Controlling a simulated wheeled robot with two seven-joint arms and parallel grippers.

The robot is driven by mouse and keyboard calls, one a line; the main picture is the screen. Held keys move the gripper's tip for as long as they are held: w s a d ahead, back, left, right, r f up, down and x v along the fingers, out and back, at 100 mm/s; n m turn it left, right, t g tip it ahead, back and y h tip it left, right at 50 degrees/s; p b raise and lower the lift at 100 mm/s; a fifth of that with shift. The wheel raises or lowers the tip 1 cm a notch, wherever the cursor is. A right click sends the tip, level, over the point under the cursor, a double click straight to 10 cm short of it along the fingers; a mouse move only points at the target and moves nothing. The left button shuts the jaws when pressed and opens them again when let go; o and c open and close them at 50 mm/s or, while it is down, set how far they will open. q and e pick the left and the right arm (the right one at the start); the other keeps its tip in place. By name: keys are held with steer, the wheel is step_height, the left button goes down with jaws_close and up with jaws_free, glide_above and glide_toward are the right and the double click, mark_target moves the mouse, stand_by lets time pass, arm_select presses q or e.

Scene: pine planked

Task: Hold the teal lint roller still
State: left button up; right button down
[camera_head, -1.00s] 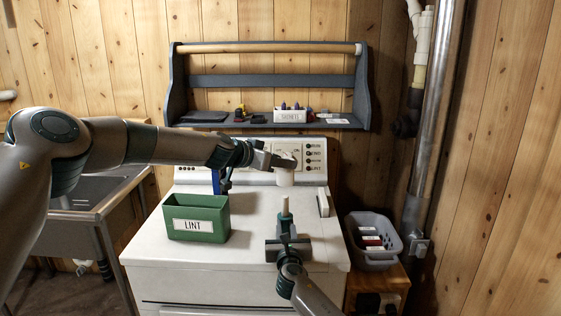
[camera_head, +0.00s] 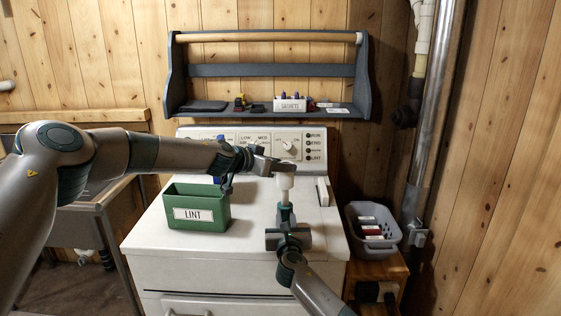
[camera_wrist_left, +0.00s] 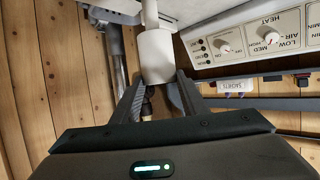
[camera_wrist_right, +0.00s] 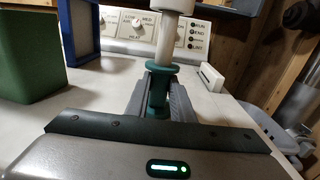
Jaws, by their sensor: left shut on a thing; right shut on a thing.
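The teal lint roller (camera_head: 285,213) stands upright above the white machine top, its pale stem (camera_wrist_right: 166,45) pointing up. My right gripper (camera_head: 287,234) is shut on its teal handle (camera_wrist_right: 157,88). My left gripper (camera_head: 284,167) is shut on a white cylindrical roll (camera_head: 285,181). The roll also shows in the left wrist view (camera_wrist_left: 155,55), between the left fingers. The roll is in line with the stem, at its upper end. I cannot tell how far the stem reaches inside it.
A green bin labelled LINT (camera_head: 197,203) stands left on the machine top (camera_head: 245,240). The control panel (camera_head: 312,146) is close behind the left gripper. A grey basket (camera_head: 374,242) is at the right. A shelf (camera_head: 268,70) hangs above.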

arm_select(q)
steer(key=shift+f, duration=1.35)
steer(key=o, duration=1.7)
steer(key=shift+r, duration=4.5)
